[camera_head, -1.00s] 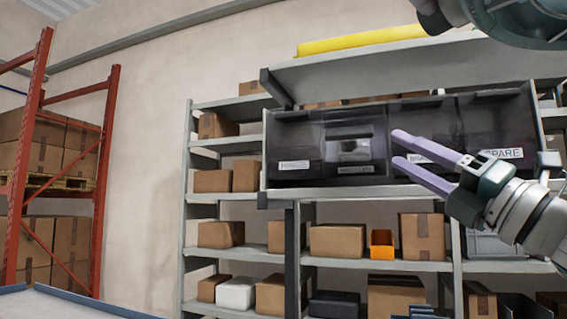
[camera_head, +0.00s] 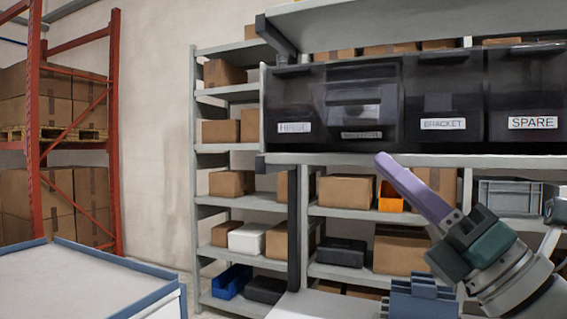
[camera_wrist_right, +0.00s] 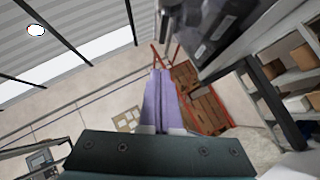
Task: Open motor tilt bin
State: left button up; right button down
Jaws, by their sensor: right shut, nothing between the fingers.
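A row of dark tilt bins hangs under a grey shelf in the head view. The second bin from the left (camera_head: 358,105), between the HINGE bin (camera_head: 293,100) and the BRACKET bin (camera_head: 443,95), has its front tipped outward; its label is foreshortened and I cannot read it clearly. My right gripper (camera_head: 383,158) is shut and empty, its purple fingers together just below the bin row, apart from the tipped bin. In the right wrist view the closed fingers (camera_wrist_right: 158,100) point away from the dark bins (camera_wrist_right: 212,30) at the top. My left gripper is not in view.
The SPARE bin (camera_head: 525,90) ends the row at right. Shelves below hold cardboard boxes (camera_head: 346,190) and an orange bin (camera_head: 390,197). A blue-edged table (camera_head: 80,285) stands at lower left, an orange rack (camera_head: 115,130) behind it. The wall between rack and shelves is bare.

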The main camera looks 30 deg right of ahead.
aim_at(350, 95)
jog(key=w+r+p, duration=0.2)
jog(key=r, duration=0.1)
jog(key=w+r+p, duration=0.1)
jog(key=w+r, duration=0.2)
jog(key=shift+w+r+p, duration=0.1)
jog(key=shift+w+p, duration=0.05)
jog(key=shift+p, duration=0.25)
jog(key=shift+w+d+r, duration=0.25)
jog(key=shift+d+r, duration=0.1)
jog(key=shift+h+p, duration=0.3)
jog(key=shift+p, duration=0.05)
notch_tip(350, 95, up, 2)
jog(key=m+h+p, duration=0.1)
jog(key=p, duration=0.1)
jog(key=m+p, duration=0.1)
jog(key=shift+w+d+r+h+p, duration=0.15)
jog(key=shift+h+p, duration=0.25)
jog(key=shift+f, duration=0.2)
